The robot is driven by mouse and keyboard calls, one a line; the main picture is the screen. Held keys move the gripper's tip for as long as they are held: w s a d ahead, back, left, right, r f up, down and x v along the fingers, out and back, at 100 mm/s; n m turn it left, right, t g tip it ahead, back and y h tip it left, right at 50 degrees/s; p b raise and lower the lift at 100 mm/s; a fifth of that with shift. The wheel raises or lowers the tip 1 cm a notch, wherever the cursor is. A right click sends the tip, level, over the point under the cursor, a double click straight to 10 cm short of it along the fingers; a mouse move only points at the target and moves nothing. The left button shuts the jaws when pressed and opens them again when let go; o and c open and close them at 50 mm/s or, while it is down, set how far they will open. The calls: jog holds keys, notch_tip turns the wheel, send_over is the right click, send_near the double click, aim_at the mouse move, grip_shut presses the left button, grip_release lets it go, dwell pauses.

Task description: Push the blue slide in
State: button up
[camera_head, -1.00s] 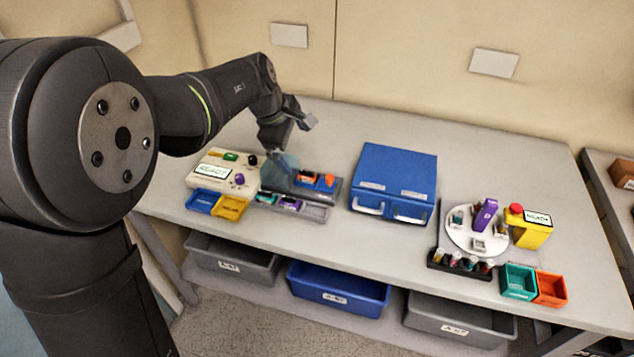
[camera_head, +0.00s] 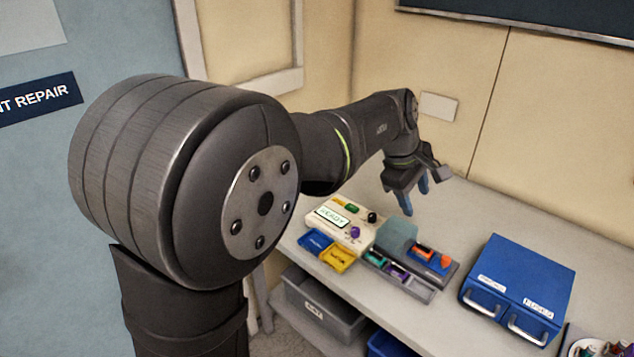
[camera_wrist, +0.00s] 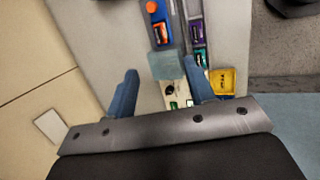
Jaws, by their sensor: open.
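A dark grey unit (camera_head: 449,278) lies on the bench with a grey-teal block (camera_head: 397,237) at its left end. A blue piece (camera_head: 436,262) with orange parts on it sits in the unit, to the right of the block; it looks like the blue slide. The blue piece also shows at the top of the wrist view (camera_wrist: 154,17), with the block (camera_wrist: 166,65) below it. My gripper (camera_head: 414,196) is open and empty, its blue-grey fingers pointing down above and behind the unit. In the wrist view my gripper (camera_wrist: 160,76) has its fingers apart, with the block appearing between them.
A cream box (camera_head: 340,220) with a READY display and knobs stands left of the unit. Blue (camera_head: 316,241) and yellow (camera_head: 339,258) trays and a grey tray (camera_head: 420,291) with small coloured parts lie in front. A blue drawer cabinet (camera_head: 520,290) stands to the right.

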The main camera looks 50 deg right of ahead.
aim_at(422, 249)
jog(key=c, duration=0.4)
jog(key=shift+s+f, duration=0.25)
jog(key=shift+f, duration=0.05)
jog(key=c, duration=0.3)
jog(key=s+f+m+t, duration=0.1)
jog(key=s+f+m, duration=0.1)
jog(key=m, duration=0.1)
jog(key=s+f+m+t, duration=0.1)
jog(key=s+f+m, duration=0.1)
jog(key=f, duration=0.1)
jog(key=s+d+f+m+t+y, duration=0.1)
jog(key=s+f+m+t, duration=0.1)
jog(key=m, duration=0.1)
jog(key=shift+s+f+m, duration=0.2)
jog(key=shift+s+m, duration=0.1)
grip_shut()
jog(key=s+d+f+m+t+h, duration=0.2)
jog(key=s+f+m+t+h, duration=0.15)
jog(key=s+m, duration=0.6)
jog(key=shift+m+g+y, duration=0.25)
jog(key=shift+y, duration=0.2)
jog(key=x, duration=1)
jog(key=shift+w+a, duration=0.2)
jog(key=shift+w, duration=0.1)
jog(key=w, duration=0.8)
jog(key=shift+w, duration=0.4)
